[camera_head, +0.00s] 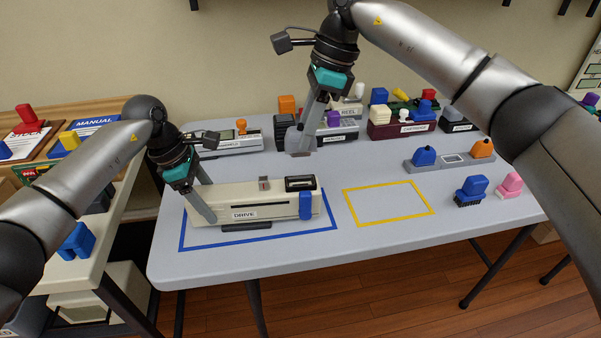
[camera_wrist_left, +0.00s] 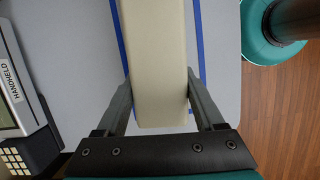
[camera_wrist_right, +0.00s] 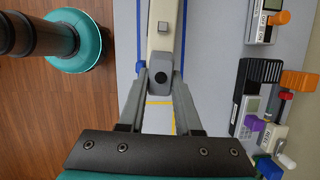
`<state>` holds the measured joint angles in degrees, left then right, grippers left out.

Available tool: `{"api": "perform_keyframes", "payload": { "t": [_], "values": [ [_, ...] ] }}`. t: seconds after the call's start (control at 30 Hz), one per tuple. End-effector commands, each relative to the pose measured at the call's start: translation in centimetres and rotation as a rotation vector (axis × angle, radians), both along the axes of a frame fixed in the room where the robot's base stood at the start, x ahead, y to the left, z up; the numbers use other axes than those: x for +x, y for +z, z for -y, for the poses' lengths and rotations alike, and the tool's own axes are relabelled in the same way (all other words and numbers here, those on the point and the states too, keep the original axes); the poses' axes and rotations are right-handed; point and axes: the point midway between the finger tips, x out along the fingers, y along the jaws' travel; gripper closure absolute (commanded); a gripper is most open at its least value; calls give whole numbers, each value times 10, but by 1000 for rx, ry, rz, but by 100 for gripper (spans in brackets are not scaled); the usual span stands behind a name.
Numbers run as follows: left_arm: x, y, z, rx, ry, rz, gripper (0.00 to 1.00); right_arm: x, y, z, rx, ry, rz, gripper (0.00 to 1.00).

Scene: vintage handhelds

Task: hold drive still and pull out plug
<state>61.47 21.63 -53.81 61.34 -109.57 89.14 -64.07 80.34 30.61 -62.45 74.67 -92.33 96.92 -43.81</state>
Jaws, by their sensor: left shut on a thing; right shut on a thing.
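The cream drive (camera_head: 270,197) lies on the table inside a blue outline, with a small grey knob (camera_head: 264,184), a dark recess (camera_head: 300,183) and a blue part (camera_head: 305,205) at its right end. My left gripper (camera_head: 207,205) is shut on the drive's left end; the left wrist view shows its fingers on both sides of the cream body (camera_wrist_left: 160,70). My right gripper (camera_head: 302,140) is raised above the drive, shut on a dark grey plug (camera_wrist_right: 161,76) with a round mark. The plug's lower end (camera_head: 299,154) appears clear of the drive.
An empty yellow outline (camera_head: 388,203) is right of the drive. A grey strip (camera_head: 450,161) with blue and orange knobs lies further right, near blue (camera_head: 471,190) and pink (camera_head: 509,184) plugs. Several devices, including a reel box (camera_head: 345,110), line the back.

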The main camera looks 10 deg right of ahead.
Motion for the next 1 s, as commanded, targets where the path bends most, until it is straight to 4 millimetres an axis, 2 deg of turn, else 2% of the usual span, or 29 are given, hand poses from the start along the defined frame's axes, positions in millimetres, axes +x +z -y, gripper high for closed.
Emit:
{"api": "perform_keyframes", "payload": {
  "t": [0.03, 0.07, 0.3, 0.57, 1.0],
  "values": [
    [-3, -7, -2, 10, 0, -11, 100, 0, 0, 0, 0, 0, 0, 100],
    [-3, -7, -2, 10, 0, -11, 27, 0, 0, 0, 0, 0, 0, 100],
    [-2, -4, -1, 4, 0, -6, 0, 0, 0, 0, 0, 0, 0, 100],
    [-1, -1, -1, 2, 0, -3, 0, 0, 0, 0, 0, 0, 0, 100],
    [0, 31, -10, 1, 1, -1, 0, 0, 0, 0, 0, 0, 0, 100]
  ]
}}
